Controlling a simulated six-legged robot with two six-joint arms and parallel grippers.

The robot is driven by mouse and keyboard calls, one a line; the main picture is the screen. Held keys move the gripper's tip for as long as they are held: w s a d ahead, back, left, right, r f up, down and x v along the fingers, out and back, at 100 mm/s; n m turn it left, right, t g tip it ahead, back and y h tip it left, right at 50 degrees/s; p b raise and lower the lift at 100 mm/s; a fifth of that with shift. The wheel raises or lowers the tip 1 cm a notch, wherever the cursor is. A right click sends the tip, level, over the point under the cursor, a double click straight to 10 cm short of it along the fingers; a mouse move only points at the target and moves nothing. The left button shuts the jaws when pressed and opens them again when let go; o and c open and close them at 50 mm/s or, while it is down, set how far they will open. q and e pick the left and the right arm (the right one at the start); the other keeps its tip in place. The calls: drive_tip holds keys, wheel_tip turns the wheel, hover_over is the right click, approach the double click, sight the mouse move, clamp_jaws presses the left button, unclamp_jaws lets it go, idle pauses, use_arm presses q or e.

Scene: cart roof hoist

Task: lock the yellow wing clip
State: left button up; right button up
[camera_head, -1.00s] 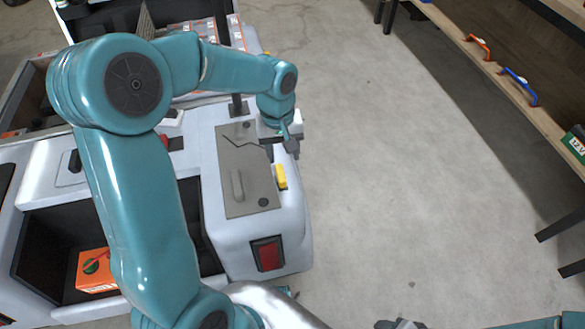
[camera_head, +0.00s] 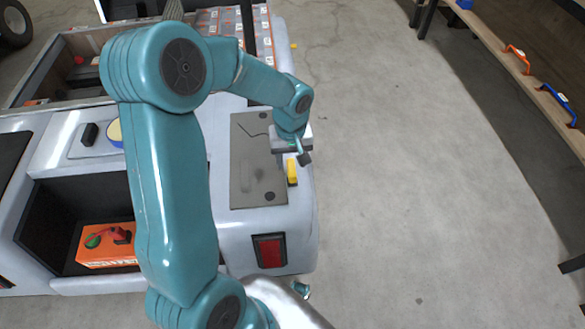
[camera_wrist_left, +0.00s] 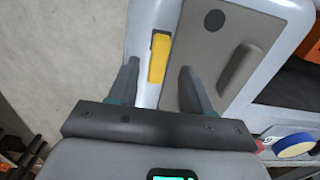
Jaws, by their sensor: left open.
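The yellow wing clip (camera_head: 292,171) sits at the right edge of the grey panel (camera_head: 257,185) on the cart's pale top. My left gripper (camera_head: 304,157) is just behind it in the head view. In the left wrist view the yellow clip (camera_wrist_left: 159,58) lies ahead of and between the two open fingers of my left gripper (camera_wrist_left: 160,85). The fingers look apart from it, and nothing is held. The clip lies lengthwise along the panel's edge. My right gripper does not show in the current views.
A grey handle (camera_wrist_left: 238,70) stands on the panel near the clip. An orange box (camera_head: 105,246) lies in the cart's open bay. A red light (camera_head: 270,252) is on the cart's near face. Bare floor (camera_head: 400,170) lies to the right, with a shelf beyond.

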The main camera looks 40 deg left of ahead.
sight(292, 169)
use_arm(q)
drive_tip(key=shift+f, duration=1.9)
clamp_jaws()
drive_tip(key=shift+w+b, duration=0.1)
drive_tip(key=shift+b, duration=0.25)
